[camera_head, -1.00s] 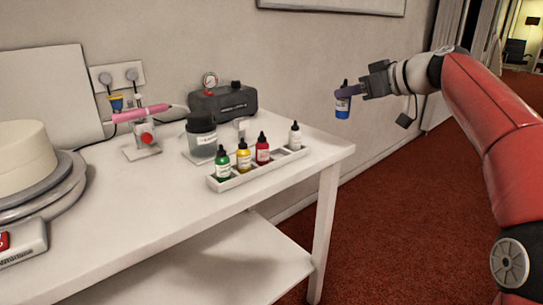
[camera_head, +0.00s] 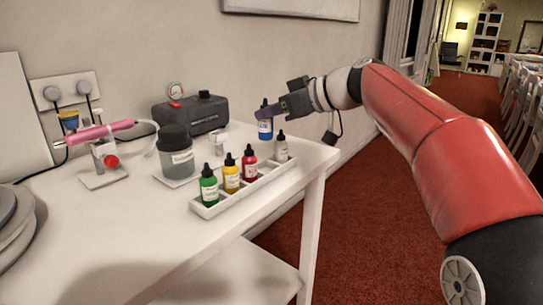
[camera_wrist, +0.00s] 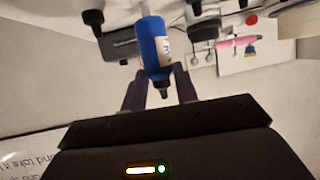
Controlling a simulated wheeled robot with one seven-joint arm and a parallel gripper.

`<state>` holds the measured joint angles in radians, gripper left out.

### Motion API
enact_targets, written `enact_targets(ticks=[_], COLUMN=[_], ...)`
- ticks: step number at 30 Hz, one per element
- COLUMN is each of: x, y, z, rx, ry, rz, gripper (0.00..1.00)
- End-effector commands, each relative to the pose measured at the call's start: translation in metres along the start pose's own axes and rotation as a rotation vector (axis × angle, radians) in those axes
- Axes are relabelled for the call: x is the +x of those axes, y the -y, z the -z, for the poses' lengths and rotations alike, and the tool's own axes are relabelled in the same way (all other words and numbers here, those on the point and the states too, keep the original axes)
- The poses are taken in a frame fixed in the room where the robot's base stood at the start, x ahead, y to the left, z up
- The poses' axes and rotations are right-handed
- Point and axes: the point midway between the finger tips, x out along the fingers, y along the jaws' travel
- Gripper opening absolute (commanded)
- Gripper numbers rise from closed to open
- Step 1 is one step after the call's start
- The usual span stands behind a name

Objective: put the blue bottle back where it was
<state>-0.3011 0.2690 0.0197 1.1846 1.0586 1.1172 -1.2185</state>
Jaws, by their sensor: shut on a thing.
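The blue bottle (camera_head: 265,128) is held upright near the right end of the white rack (camera_head: 207,212). My gripper (camera_head: 268,112) is shut around its upper part. The bottle also shows in the wrist view (camera_wrist: 152,42), between my dark fingers (camera_wrist: 160,92), its black tip towards me. In the head view it appears above and behind the rack; its exact height and depth are unclear. The rack holds a green bottle (camera_head: 208,187), a yellow bottle (camera_head: 231,176), a red bottle (camera_head: 249,164) and a white bottle (camera_head: 281,150). A gap lies between red and white.
A dark-lidded jar (camera_head: 175,153), a black compressor (camera_head: 192,115) and a pink airbrush on a stand (camera_head: 100,133) stand left of and behind the rack. The wall is close behind. The table top (camera_head: 130,225) in front of the rack is clear.

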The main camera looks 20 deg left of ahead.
Motion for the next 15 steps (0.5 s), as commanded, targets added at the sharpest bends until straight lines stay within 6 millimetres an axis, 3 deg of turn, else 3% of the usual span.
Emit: enact_targets(ticks=[1,4,15], x=[0.006,0.013,0.029], y=[0.001,0.0,0.0], z=[-0.015,-0.032,-0.07], rx=[0.003,0.003,0.002], ry=[0.003,0.002,0.001], rz=[0.001,0.0,0.001], gripper=[0.19,0.19,0.19])
